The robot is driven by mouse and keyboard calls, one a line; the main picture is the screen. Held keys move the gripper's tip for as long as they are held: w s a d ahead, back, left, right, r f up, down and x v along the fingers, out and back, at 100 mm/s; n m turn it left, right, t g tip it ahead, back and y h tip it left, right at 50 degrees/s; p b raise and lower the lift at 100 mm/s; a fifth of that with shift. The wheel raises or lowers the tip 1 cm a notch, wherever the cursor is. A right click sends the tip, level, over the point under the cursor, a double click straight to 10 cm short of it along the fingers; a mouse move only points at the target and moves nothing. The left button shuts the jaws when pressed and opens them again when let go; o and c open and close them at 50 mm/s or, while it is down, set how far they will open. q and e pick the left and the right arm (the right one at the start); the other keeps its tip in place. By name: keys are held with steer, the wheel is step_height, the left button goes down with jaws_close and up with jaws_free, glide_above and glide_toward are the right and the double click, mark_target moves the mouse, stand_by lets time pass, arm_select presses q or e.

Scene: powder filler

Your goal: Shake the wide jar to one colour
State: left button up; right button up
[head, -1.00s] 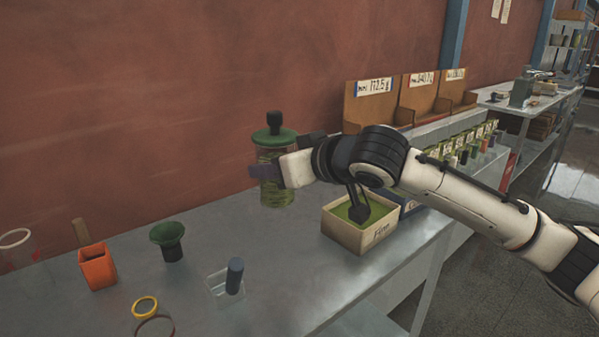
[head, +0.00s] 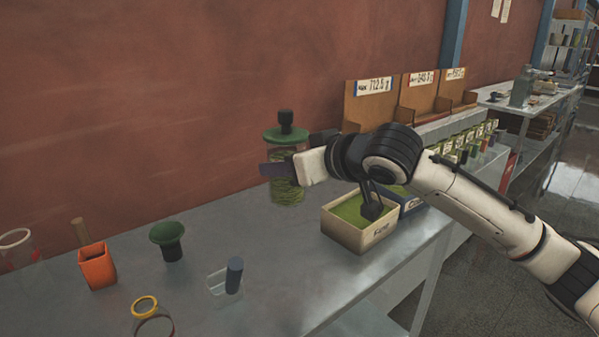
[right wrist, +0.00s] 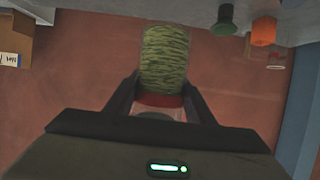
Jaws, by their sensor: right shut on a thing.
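The wide jar (head: 288,188) is a clear jar with a green lid and a dark knob, at the back of the bench near the red wall. Its contents show as streaked light and dark green bands, also in the right wrist view (right wrist: 164,62). My right gripper (head: 276,169) is shut on the jar around its middle, and its fingers also flank the jar in the right wrist view (right wrist: 160,98). The jar looks upright; whether its base touches the bench is hard to tell. My left gripper is not in view.
A box of green powder (head: 350,230) stands below my right forearm. A green funnel (head: 168,240), an orange cup (head: 97,266), a small clear container (head: 222,287) and a yellow ring (head: 145,307) are on the left. Wooden bins (head: 372,108) stand behind.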

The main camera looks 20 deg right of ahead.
steer(key=shift+a, duration=1.05)
steer(key=d, duration=0.9)
steer(key=shift+a, duration=2.2)
steer(key=shift+a, duration=0.1)
steer(key=shift+a, duration=2.2)
steer(key=shift+d, duration=2.3)
steer(key=shift+a, duration=0.1)
steer(key=shift+d, duration=2.4)
steer(key=shift+a, duration=2.3)
